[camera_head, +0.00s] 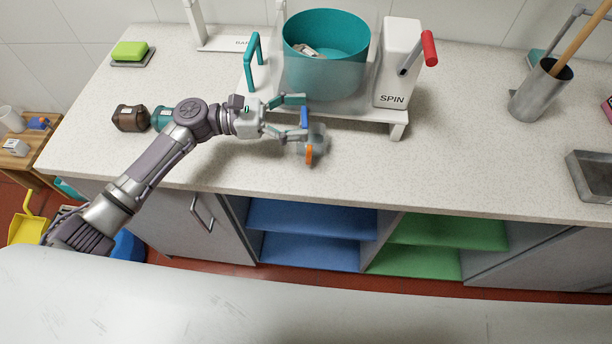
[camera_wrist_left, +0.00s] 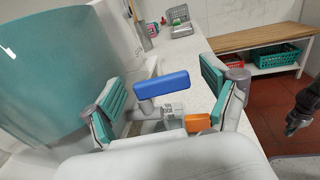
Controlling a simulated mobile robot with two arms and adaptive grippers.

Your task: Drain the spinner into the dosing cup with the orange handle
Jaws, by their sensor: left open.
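The spinner has a teal drum (camera_head: 326,72) on a white stand, with a red crank and "SPIN" on its housing. A blue handle (camera_head: 304,117) on a grey stem sticks out at its front; it also shows in the left wrist view (camera_wrist_left: 162,84). The clear dosing cup (camera_head: 319,138) stands on the counter just below, with its orange handle (camera_head: 309,153) toward the front; the handle shows in the left wrist view (camera_wrist_left: 197,122). My left gripper (camera_head: 297,119) is open, its teal-padded fingers on either side of the blue handle, apart from it.
The pale counter (camera_head: 440,165) is clear to the right of the cup. A grey metal pot (camera_head: 540,92) with a wooden stick stands farther right. A brown jar (camera_head: 130,118) and a teal one stand behind my left arm. A dark part, perhaps my right arm, shows at the left wrist view's right edge.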

